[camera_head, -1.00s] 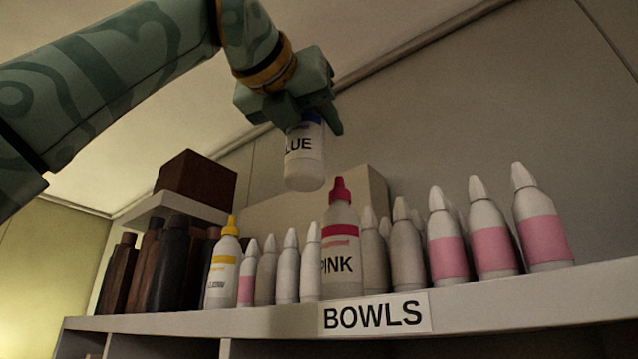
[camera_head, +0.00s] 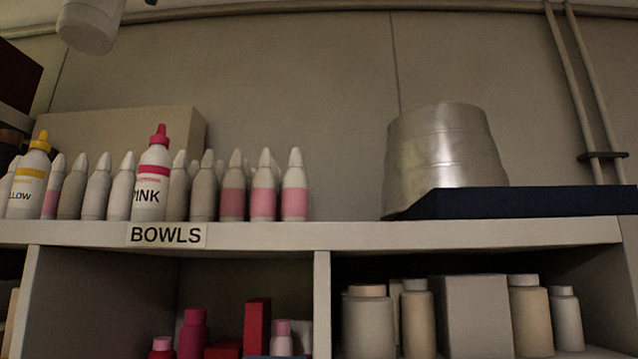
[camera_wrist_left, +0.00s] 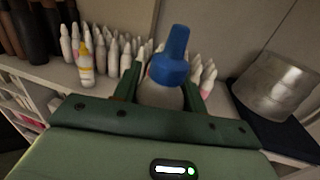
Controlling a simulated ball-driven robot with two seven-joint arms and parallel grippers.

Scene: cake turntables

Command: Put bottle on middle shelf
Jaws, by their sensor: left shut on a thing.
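The white bottle with the blue cap is held in my left gripper (camera_wrist_left: 160,94); its blue cap (camera_wrist_left: 169,60) shows between the fingers in the left wrist view. In the head view only the lower part of the white bottle (camera_head: 88,30) shows at the top left, above the row of bottles and apart from the shelf. The left gripper is out of the head view. The shelf unit (camera_head: 270,236) has a top board labelled BOWLS (camera_head: 166,235) with open compartments below. My right gripper is not in view.
A PINK bottle (camera_head: 151,185), a yellow-capped bottle (camera_head: 30,180) and several pale bottles stand on the top board. A metal pot (camera_head: 445,145) sits on a dark slab (camera_head: 530,202) at right. Red containers and pale jars (camera_head: 368,320) fill the compartments. Bare board lies between bottles and slab.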

